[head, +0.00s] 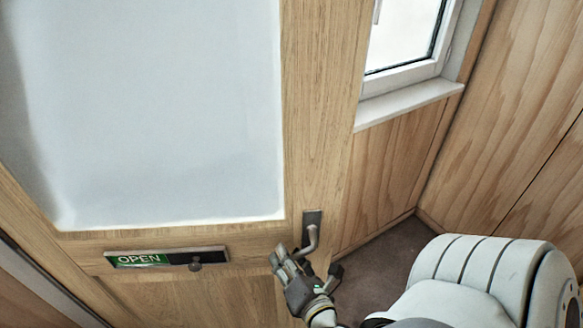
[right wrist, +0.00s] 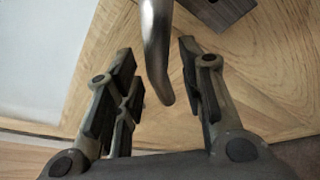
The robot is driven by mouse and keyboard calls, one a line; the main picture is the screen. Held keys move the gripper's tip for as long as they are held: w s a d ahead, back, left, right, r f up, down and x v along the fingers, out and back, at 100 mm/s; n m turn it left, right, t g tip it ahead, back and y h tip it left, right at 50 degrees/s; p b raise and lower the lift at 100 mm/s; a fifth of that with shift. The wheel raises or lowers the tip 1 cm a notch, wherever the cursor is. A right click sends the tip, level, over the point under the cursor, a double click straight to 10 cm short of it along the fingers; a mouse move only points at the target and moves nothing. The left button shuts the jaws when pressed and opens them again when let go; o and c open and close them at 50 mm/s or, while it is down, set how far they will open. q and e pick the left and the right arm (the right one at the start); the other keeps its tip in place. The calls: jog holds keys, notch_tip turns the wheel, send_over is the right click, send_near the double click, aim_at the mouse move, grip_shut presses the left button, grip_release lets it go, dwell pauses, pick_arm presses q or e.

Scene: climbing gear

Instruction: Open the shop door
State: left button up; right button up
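The shop door (head: 320,110) is light wood with a large pale glass pane (head: 150,110). I cannot tell for sure whether it is fully shut. Its metal lever handle (head: 313,237) sits on a dark plate near the door's right edge. My right gripper (head: 302,272) is at the handle, just below it in the head view. In the right wrist view the gripper (right wrist: 165,95) is open, and the curved end of the handle (right wrist: 157,50) hangs between its two fingers with gaps on both sides. My left gripper is not in view.
A sliding OPEN sign (head: 165,258) with a small knob is on the door, left of the handle. A white-framed window (head: 415,90) and wood-panelled walls (head: 515,130) stand to the right. A patch of brown floor (head: 385,265) shows in the corner.

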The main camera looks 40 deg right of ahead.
jog(key=v, duration=1.2)
